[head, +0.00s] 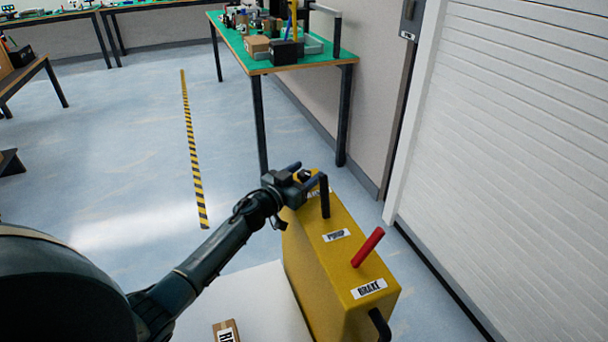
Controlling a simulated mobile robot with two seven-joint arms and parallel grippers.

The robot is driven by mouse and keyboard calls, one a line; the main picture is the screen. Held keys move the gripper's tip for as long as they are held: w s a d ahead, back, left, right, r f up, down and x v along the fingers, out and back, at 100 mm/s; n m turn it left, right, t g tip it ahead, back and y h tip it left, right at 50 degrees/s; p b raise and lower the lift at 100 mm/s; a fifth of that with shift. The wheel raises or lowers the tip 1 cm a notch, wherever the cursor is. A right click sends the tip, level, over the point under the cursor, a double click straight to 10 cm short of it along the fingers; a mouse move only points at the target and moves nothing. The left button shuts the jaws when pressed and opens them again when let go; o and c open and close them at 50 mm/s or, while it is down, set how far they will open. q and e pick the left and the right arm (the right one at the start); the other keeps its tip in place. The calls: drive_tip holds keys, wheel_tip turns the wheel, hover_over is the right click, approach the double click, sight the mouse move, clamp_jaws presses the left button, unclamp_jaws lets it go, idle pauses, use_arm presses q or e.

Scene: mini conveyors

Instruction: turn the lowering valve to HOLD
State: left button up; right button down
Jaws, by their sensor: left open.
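The yellow control box (335,254) stands at lower centre right. At its far end is a small dark knob (304,174), apparently the lowering valve, beside a white label (318,192) that is mostly hidden. Its setting cannot be read. My left gripper (304,177) is open at this far end, with one finger on each side of the knob as seen from here. I cannot tell whether the fingers touch it. My right gripper is not in view.
On the box, a black lever (325,196) stands near the PUMP label (336,235), close to my gripper. A red lever (368,246) leans near the BRAKE label (369,288). A green-topped table (300,70) stands beyond, and a white shutter (520,150) is at right.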

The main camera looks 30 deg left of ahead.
use_arm(q)
drive_tip(key=c, duration=1)
drive_tip(key=shift+o, duration=0.2)
